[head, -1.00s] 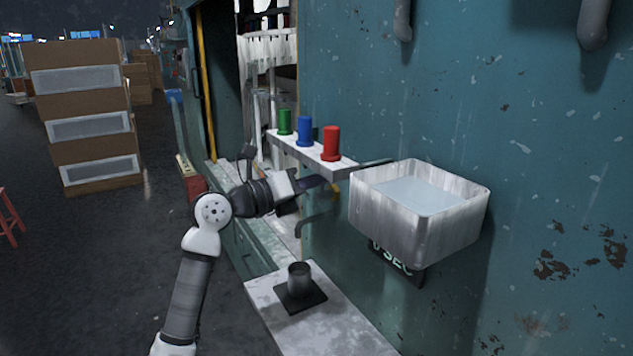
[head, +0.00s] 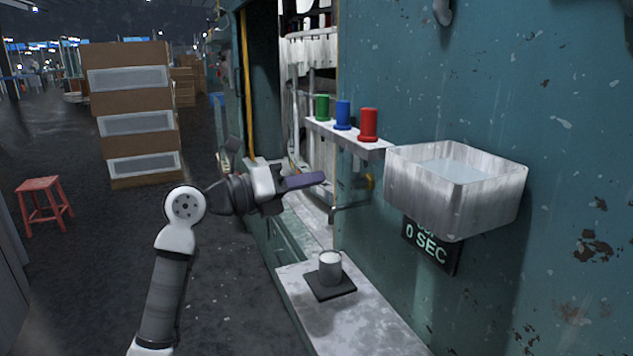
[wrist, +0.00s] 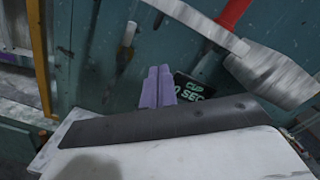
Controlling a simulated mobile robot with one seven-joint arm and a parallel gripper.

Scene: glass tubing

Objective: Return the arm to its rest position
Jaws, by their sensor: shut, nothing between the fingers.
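My gripper (head: 318,179) is at the end of my arm, left of the metal basin and below the shelf of coloured bobbins. It is shut and empty, with its purple fingers together; they also show in the wrist view (wrist: 158,88). The fingers point right, toward the teal machine wall (head: 480,100), and hang in free space. In the head view they touch nothing that I can make out.
A metal cup (head: 330,268) stands on a dark pad on the white ledge (head: 385,335). The metal basin (head: 480,200) holds pale liquid above a "0 SEC" display (head: 427,243). Green, blue and red bobbins (head: 368,125) stand on a shelf. A red stool (head: 44,203) stands left on open floor.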

